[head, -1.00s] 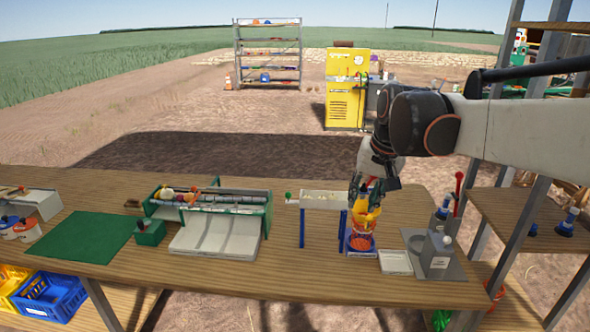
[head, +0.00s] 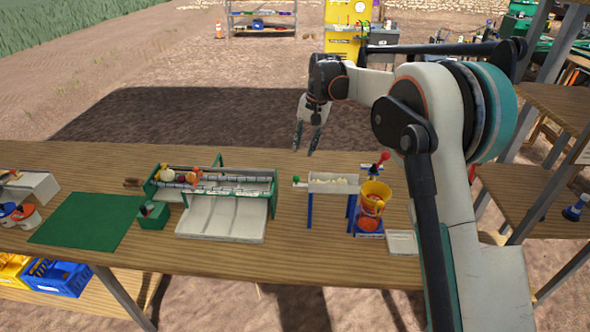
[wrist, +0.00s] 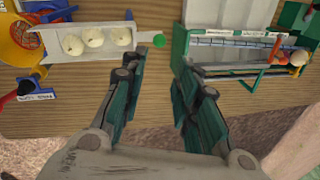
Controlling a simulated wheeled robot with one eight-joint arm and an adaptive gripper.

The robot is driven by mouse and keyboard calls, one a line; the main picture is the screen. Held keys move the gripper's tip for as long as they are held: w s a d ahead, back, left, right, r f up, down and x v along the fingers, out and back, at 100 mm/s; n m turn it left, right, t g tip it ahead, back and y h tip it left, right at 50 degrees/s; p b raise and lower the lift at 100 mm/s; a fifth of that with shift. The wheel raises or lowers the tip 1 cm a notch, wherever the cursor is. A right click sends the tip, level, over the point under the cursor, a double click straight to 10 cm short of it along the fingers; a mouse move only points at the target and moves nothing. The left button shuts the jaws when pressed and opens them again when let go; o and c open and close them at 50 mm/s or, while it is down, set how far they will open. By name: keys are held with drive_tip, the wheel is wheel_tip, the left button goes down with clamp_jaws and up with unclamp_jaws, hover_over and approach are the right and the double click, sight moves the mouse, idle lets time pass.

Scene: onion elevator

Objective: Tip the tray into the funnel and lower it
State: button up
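A white tray (head: 334,188) on blue legs stands right of the table's middle. It looks roughly level, and the wrist view shows several pale onions (wrist: 96,40) in it. A green ball (wrist: 160,40) sits at its end away from the funnel. An orange and yellow funnel (head: 375,194) stands just right of the tray; it is partly cut off in the wrist view (wrist: 12,42). My gripper (head: 306,150) is open and empty. It hangs above and behind the tray's green-ball end, touching nothing. In the wrist view its fingers (wrist: 165,72) are apart.
A green-framed roller unit (head: 268,187) with a pale ramp stands left of the tray. A red-knobbed lever (head: 384,156) rises behind the funnel. A white plate (head: 402,242) lies to its right. A green mat (head: 85,218) lies bare at the left.

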sight(297, 176)
drive_tip(key=f, duration=0.4)
drive_tip(key=a+f+b, duration=0.1)
drive_tip(key=f, duration=0.3)
drive_tip(key=a+f, duration=0.1)
drive_tip(key=f, duration=0.4)
drive_tip(key=shift+w+a+f+b, duration=0.1)
drive_tip(key=shift+w+a+b, duration=0.1)
drive_tip(key=shift+b, duration=0.2)
clamp_jaws()
